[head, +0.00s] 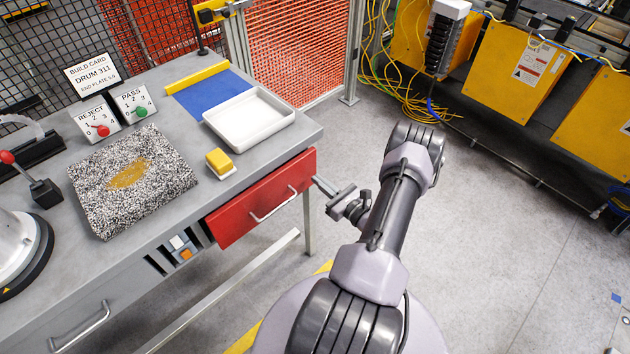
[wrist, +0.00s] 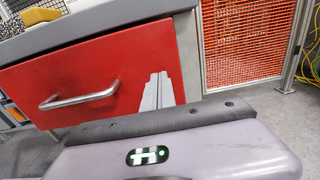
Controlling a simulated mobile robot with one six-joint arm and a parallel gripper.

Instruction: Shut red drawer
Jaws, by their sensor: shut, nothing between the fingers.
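The red drawer (head: 262,198) is under the right end of the grey workbench, with a metal bar handle (head: 272,204) across its front. Its front sits close under the bench edge; I cannot tell whether a small gap is left behind it. In the wrist view the red front (wrist: 110,65) fills the upper left, with the handle (wrist: 80,98) left of the fingers. My gripper (head: 317,181) is shut and empty beside the right end of the drawer front. In the wrist view its fingertips (wrist: 158,76) overlap the front's right part; contact cannot be told.
The grey workbench (head: 306,124) carries a white tray (head: 248,118), a yellow block (head: 219,160), a speckled pad (head: 100,195) and sign boxes. A bench leg (head: 308,222) stands below the drawer's right end. Orange mesh fencing (head: 290,60) is behind.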

